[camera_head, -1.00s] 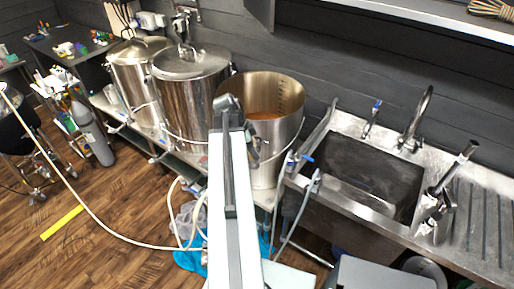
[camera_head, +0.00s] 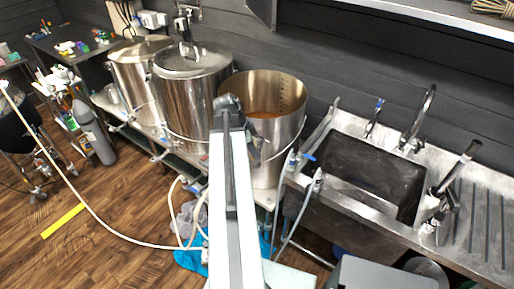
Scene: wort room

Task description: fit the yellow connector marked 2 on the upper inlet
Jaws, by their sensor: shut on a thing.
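The yellow connector marked 2 cannot be made out in the head view. The upper inlet cannot be picked out either; several valves and fittings along the front of the kettles are small, and my arm covers part of that area. My arm reaches up the middle of the view, in front of the open steel kettle (camera_head: 284,150). Its far end is a dark joint by the kettle's left side. My gripper and anything in it are not visible, hidden beyond or below the arm.
Two lidded steel kettles (camera_head: 190,100) stand left of the open one. A steel sink (camera_head: 365,178) with taps is at right. A pale hose (camera_head: 85,205) arcs across the left floor near a grey gas cylinder (camera_head: 92,133). A yellow strip (camera_head: 62,221) lies on open floor.

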